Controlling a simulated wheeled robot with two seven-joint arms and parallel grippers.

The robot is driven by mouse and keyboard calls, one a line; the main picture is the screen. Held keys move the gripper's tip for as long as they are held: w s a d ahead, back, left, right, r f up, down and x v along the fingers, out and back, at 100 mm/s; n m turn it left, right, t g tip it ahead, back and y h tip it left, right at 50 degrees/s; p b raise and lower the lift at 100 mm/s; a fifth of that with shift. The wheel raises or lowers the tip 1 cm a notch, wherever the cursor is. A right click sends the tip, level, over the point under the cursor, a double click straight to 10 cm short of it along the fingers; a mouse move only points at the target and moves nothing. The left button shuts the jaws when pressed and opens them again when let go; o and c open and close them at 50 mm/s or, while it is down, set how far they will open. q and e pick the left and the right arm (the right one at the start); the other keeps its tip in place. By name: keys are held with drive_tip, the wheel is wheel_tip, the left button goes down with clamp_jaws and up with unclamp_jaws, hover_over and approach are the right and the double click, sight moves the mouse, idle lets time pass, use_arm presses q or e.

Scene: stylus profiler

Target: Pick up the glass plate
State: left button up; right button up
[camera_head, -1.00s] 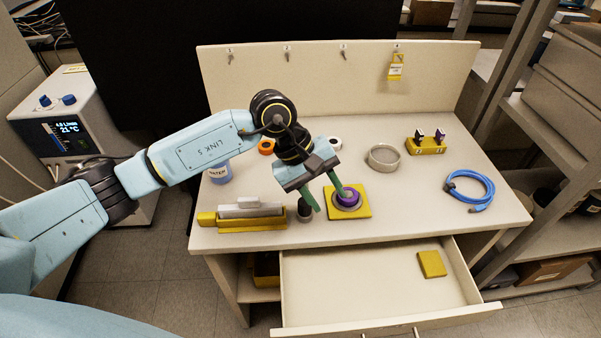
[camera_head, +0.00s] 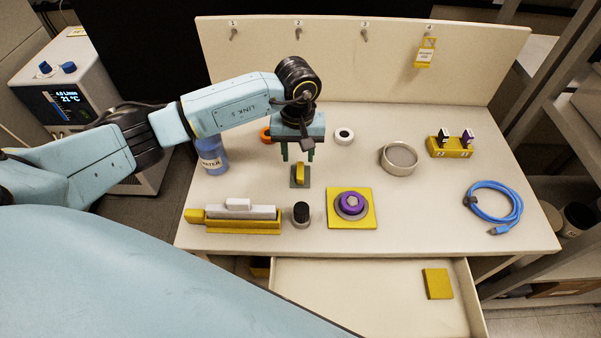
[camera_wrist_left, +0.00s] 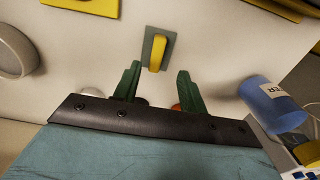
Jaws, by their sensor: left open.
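A small grey-green rectangular plate (camera_head: 293,183) with a yellow block grip (camera_head: 300,173) on it is on the table; I take it to be the glass plate. The plate also shows in the left wrist view (camera_wrist_left: 148,46), just beyond the fingertips, with the yellow grip lined up between them. My left gripper (camera_head: 298,157) is open and empty, its green fingers pointing down just behind and above the grip in the head view. It also shows in the left wrist view (camera_wrist_left: 159,70). I cannot tell the exact height gap. My right gripper is not in view.
In front are a yellow pad (camera_head: 367,220) with a purple ring (camera_head: 350,203), a dark-topped cylinder (camera_head: 301,214) and a yellow-and-grey block (camera_head: 240,214). A blue bottle (camera_head: 212,155) stands left. A round dish (camera_head: 398,158) and blue cable (camera_head: 493,202) are right. The drawer (camera_head: 380,290) is open.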

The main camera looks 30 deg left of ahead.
sight(300, 169)
use_arm(q)
drive_tip(key=shift+d+f, duration=0.15)
drive_tip(key=shift+f, duration=0.7)
wheel_tip(300, 169, down, 3)
drive_tip(key=shift+d+r, duration=0.15)
drive_tip(key=shift+r, duration=0.05)
drive_tip(key=shift+f, duration=0.55)
drive_tip(key=shift+w, duration=0.1)
clamp_jaws()
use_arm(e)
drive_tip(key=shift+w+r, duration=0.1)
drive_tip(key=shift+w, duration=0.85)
